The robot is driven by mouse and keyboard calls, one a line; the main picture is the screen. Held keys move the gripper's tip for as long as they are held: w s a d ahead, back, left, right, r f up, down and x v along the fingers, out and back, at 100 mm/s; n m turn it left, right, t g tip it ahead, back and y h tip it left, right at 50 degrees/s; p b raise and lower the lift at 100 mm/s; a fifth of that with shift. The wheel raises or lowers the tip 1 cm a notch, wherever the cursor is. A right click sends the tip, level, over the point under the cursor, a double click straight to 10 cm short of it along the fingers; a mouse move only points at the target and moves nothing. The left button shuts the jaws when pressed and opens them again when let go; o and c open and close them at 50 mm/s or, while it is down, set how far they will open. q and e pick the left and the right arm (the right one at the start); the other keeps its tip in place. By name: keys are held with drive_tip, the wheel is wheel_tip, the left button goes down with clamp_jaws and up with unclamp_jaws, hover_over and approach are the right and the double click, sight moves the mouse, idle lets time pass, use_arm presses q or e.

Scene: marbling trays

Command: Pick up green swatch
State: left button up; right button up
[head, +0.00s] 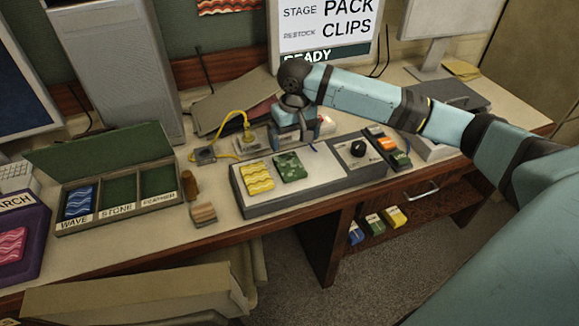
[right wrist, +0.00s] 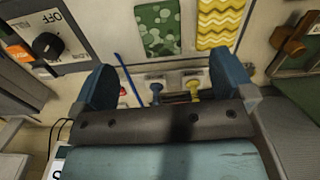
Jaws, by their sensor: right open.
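The green swatch (head: 290,167), with a pale pebble pattern, lies flat on the light top of a grey console, to the right of a yellow wavy swatch (head: 258,178). My right gripper (head: 296,139) is open and empty, behind the green swatch and apart from it. In the right wrist view the green swatch (right wrist: 159,28) lies ahead of the two spread blue fingers (right wrist: 163,76), with the yellow swatch (right wrist: 220,22) beside it. My left gripper is not in view.
A sorting box (head: 110,212) labelled WAVE, STONE and FEATHER stands at left; a blue swatch (head: 78,202) lies in WAVE. A black dial (head: 358,148) is right of the green swatch. A yellow cable (head: 228,121) and connectors lie behind the console.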

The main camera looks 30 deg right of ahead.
drive_tip(key=d, duration=0.1)
hover_over(293, 171)
drive_tip(key=shift+m, duration=0.3)
drive_tip(key=f, duration=0.7)
drive_tip(key=shift+s+d, duration=0.15)
drive_tip(key=shift+d, duration=0.15)
drive_tip(key=shift+w+a+f, duration=0.15)
drive_tip(key=shift+f, duration=1.35)
drive_tip(key=shift+w+a+f, duration=0.1)
drive_tip(key=shift+f, duration=1.35)
drive_tip(key=c, duration=0.9)
